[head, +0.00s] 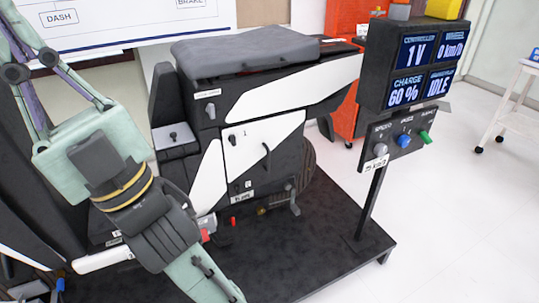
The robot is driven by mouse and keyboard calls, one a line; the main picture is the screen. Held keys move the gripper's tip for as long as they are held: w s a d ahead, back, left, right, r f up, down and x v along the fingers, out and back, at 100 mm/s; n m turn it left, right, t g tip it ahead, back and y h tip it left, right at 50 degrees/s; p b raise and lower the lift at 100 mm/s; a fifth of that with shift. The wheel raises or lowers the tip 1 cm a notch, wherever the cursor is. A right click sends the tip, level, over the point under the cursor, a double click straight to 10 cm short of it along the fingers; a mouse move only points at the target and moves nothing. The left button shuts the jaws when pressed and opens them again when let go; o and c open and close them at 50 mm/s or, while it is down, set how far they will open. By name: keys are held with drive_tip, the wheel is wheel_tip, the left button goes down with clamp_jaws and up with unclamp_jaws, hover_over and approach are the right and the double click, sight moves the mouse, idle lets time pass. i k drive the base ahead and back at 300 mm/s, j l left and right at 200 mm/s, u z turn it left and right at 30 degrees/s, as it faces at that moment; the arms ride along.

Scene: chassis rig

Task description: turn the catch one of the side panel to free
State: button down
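The side panel (282,132), white and dark grey, is closed on the side of the vehicle, with a dark vertical handle (266,154) on it.
Another small light catch (248,184) sits low on the panel. A grey lever (211,111) is above left. A black seat (240,52) tops the vehicle. A display post (372,200) stands at right on the dark platform (325,245). White floor lies beyond.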

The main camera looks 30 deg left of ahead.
sight(231, 139)
drive_tip(key=l+u, duration=0.2)
drive_tip(key=u, duration=0.2)
drive_tip(key=l+u, duration=0.15)
drive_tip(key=u, duration=0.2)
drive_tip(key=l+u, duration=0.2)
drive_tip(key=u, duration=0.2)
